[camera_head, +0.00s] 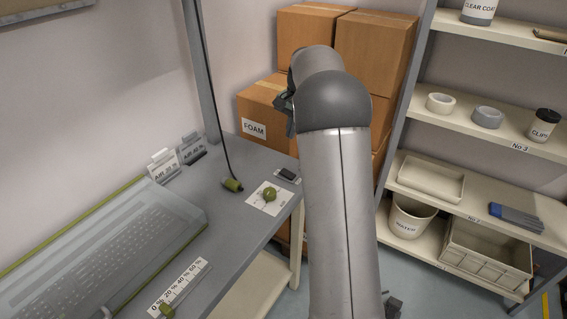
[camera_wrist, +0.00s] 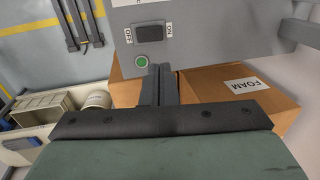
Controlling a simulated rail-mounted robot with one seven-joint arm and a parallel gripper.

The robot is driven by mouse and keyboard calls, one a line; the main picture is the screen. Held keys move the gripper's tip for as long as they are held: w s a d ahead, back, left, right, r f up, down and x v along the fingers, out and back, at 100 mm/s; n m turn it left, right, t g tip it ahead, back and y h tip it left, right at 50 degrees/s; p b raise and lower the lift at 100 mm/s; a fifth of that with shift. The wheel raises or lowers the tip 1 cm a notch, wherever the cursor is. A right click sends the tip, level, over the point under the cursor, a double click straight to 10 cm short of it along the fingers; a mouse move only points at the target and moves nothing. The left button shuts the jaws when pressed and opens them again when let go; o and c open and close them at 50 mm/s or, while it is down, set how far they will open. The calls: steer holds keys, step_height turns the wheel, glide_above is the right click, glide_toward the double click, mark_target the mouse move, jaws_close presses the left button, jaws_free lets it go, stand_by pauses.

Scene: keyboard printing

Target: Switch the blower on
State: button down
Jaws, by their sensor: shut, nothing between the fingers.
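A grey housing (camera_wrist: 205,22) with a black rocker switch (camera_wrist: 149,33) fills the top of the wrist view. The switch has an OFF label at its left and an ON label at its right; I cannot tell which side is pressed. A round green button or lamp (camera_wrist: 142,61) with a pale rim sits below it. My gripper (camera_wrist: 163,70) is shut and empty, its tips just below the switch and close beside the green round part; contact cannot be told. In the head view my gripper (camera_head: 287,102) is partly hidden by my arm, and the switch is not visible.
Cardboard boxes (camera_head: 305,30), one marked FOAM, stand behind my arm. Shelves (camera_head: 475,180) with tapes, bins and cups are at the right. The grey table (camera_head: 225,215) at the left holds a keyboard under a cover (camera_head: 110,245), an olive knob (camera_head: 269,194) and a dial strip (camera_head: 180,287).

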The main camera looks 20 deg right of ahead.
mark_target(284, 170)
steer(key=f, duration=0.4)
steer(key=w+a+f+p, duration=0.1)
steer(key=f, duration=0.4)
steer(key=w+f+p, duration=0.1)
steer(key=f, duration=0.3)
steer(key=shift+a+f, duration=0.2)
steer(key=shift+f, duration=0.2)
steer(key=shift+w+a+p, duration=0.1)
steer(key=shift+p, duration=0.3)
steer(key=shift+f+g, duration=0.25)
steer(key=shift+g, duration=0.05)
steer(key=shift+s+d+r, duration=0.3)
steer(key=shift+s+d, duration=0.15)
steer(key=shift+s, duration=0.2)
